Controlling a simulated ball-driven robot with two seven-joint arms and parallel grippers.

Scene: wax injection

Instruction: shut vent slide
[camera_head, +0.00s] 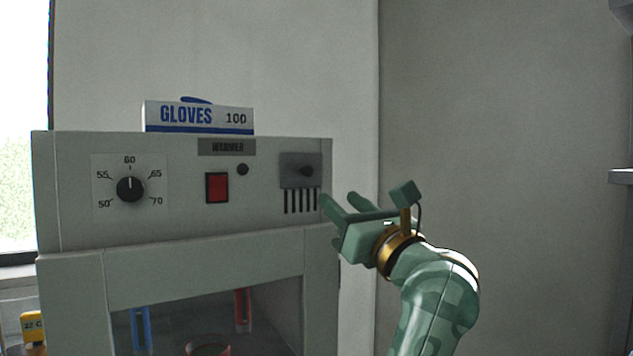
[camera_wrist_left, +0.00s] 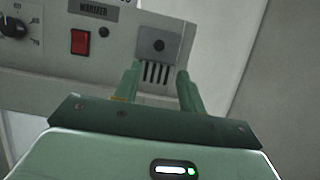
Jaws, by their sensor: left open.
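The vent slide (camera_head: 290,178) is a dark grey plate with a small round black knob (camera_head: 306,171) on the warmer's front panel, at the right end. Several dark vertical vent slots (camera_head: 301,201) show uncovered below the plate. In the left wrist view the slide (camera_wrist_left: 175,46) is straight ahead, above the slots (camera_wrist_left: 157,73). My left gripper (camera_head: 338,201) is open and empty, just right of the slots in the head view. In the left wrist view its fingertips (camera_wrist_left: 158,72) appear on either side of the slots, with the knob above them. Contact cannot be seen. My right gripper is not in view.
The warmer (camera_head: 180,245) also carries a temperature dial (camera_head: 131,189), a red switch (camera_head: 217,188) and a dark round button (camera_head: 243,169). A glove box (camera_head: 199,117) stands on top. A window in its lower front shows things inside. Right of the warmer is bare wall.

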